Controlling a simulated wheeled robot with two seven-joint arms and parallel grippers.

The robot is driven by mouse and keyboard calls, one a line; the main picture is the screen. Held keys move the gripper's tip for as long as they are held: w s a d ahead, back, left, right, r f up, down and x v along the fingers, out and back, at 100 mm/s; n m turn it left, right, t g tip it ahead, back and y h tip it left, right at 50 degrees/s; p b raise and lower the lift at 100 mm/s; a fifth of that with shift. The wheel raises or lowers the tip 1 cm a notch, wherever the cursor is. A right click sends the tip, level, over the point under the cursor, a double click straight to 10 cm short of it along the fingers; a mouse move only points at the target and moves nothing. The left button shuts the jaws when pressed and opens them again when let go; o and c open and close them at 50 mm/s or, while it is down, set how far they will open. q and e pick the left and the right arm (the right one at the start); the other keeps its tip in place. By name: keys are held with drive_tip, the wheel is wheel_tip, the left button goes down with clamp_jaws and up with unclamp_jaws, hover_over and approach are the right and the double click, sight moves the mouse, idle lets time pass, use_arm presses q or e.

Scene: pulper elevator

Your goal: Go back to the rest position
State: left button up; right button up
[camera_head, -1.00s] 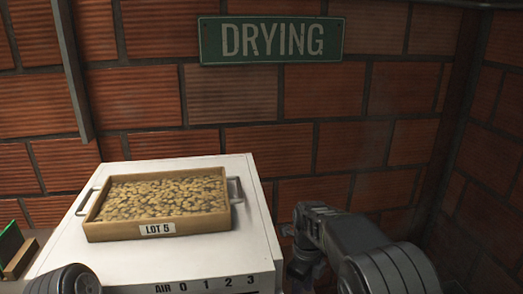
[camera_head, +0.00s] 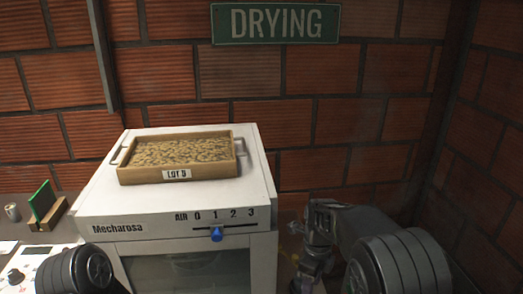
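My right arm comes in at the lower right, and its gripper (camera_head: 308,280) hangs down to the right of the white dryer, apart from it. The fingertips are dark and cut by the lower edge, so I cannot tell whether it is open or shut. Only a rounded dark part of my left arm shows at the lower left; the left gripper is out of view. A wooden tray (camera_head: 180,178) labelled Lot 5, full of pale beans (camera_head: 182,152), rests on top of the white dryer (camera_head: 150,212).
The dryer has a blue slider (camera_head: 216,234) under an AIR 0–3 scale, near 1. At left are a green card in a wooden holder (camera_head: 47,212), a small metal cup (camera_head: 12,212) and a white device with a knob (camera_head: 28,268). A brick wall with a DRYING sign (camera_head: 275,23) stands behind.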

drive_tip(key=s+d+f+n+y, duration=0.1)
drive_tip(key=s+f+n, duration=0.55)
drive_tip(key=f, duration=0.35)
drive_tip(key=s+f+n, duration=0.5)
drive_tip(key=s+f, duration=0.2)
drive_tip(key=f, duration=0.3)
drive_tip(key=s+a+f+n+y, duration=0.1)
drive_tip(key=s+a+n, duration=0.2)
drive_tip(key=s+n, duration=0.2)
drive_tip(key=s+a+f+n+y, duration=0.2)
drive_tip(key=s+a+n, duration=0.2)
drive_tip(key=s, duration=0.5)
drive_tip(key=shift+s+f+n+t, duration=0.15)
drive_tip(key=shift+s+n+t, duration=0.2)
drive_tip(key=shift+n, duration=0.7)
